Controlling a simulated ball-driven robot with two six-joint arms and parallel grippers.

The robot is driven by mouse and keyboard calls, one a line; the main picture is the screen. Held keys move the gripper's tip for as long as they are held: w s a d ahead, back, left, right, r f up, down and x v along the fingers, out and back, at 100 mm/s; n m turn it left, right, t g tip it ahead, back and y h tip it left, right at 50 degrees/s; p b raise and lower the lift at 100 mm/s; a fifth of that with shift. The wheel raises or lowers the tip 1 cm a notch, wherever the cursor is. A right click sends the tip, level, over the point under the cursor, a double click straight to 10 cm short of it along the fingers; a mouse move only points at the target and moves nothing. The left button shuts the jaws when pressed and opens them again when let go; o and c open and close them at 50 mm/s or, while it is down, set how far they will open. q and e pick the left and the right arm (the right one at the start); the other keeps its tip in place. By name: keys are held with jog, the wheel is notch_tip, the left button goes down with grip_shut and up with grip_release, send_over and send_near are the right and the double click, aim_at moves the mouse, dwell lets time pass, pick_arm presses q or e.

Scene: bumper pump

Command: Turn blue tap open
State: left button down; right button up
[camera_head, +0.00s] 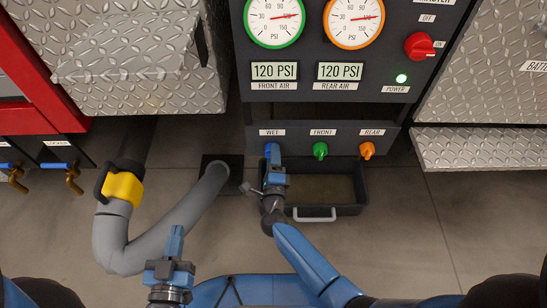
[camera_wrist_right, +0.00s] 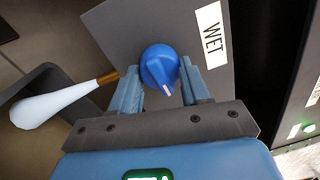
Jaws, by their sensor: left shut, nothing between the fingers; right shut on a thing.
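The blue tap (camera_wrist_right: 160,66) is a round knob with a white mark, on the grey panel beside the WET label (camera_wrist_right: 209,36). In the right wrist view it sits between the two fingers of my right gripper (camera_wrist_right: 161,88), which is shut on it. In the head view my right gripper (camera_head: 273,158) reaches up to the panel under the WET label (camera_head: 272,132) and hides most of the tap. My left gripper (camera_head: 174,245) is shut and empty at the lower left, well away from the panel.
A green tap (camera_head: 320,150) and an orange tap (camera_head: 367,150) sit to the right. Below is a black tray (camera_head: 350,210) with a pale handle. A grey hose (camera_head: 130,255) with a yellow collar (camera_head: 123,187) curves at the left. A red switch (camera_head: 418,46) is above.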

jog(key=shift+m, duration=0.4)
jog(key=o, duration=1)
jog(key=shift+o, duration=0.2)
